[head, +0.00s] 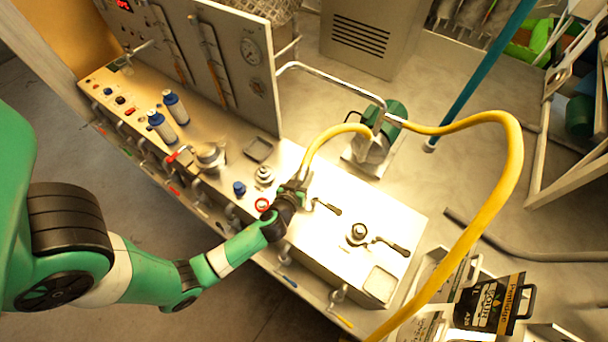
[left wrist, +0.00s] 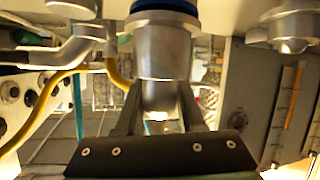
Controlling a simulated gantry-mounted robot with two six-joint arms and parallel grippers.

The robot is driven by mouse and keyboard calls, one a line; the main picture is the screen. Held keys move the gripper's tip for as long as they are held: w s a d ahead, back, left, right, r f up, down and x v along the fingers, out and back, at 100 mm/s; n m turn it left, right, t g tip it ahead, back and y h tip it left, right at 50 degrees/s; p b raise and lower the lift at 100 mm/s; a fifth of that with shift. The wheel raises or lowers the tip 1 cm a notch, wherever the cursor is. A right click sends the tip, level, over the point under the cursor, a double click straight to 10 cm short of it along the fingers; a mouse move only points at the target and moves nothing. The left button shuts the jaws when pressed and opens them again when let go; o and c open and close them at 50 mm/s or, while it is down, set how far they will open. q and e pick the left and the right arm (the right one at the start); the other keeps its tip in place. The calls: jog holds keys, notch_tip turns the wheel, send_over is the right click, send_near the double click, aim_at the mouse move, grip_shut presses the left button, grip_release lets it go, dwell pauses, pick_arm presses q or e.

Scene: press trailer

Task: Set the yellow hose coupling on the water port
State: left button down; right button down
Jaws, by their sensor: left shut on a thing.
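My left gripper (head: 292,190) reaches over the light metal panel top in the head view. Its jaws are shut on the yellow hose coupling, where the yellow hose (head: 316,147) ends; the gripper mostly hides the coupling there. In the left wrist view a silver fitting (left wrist: 160,52) with a blue band above it stands at the fingers (left wrist: 158,115). I cannot tell whether the coupling is seated on a port. A blue-topped fitting (head: 240,188) and a red-ringed one (head: 263,204) lie just left of the gripper. Neither is surely the water port. My right gripper is out of view.
A silver port (head: 264,175) and another port (head: 358,231) stand on the panel, with black-handled levers (head: 391,246) nearby. Blue-capped bottles (head: 160,125) stand at the back left. The hose arches right, past a green motor (head: 397,110) and a bent metal rail (head: 322,74).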

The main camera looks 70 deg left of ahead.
pick_arm(q)
jog(key=shift+f, duration=0.2)
jog(key=c, duration=0.8)
grip_release()
jog(key=p+v, duration=0.1)
jog(key=v, duration=1)
jog(key=shift+r, duration=0.15)
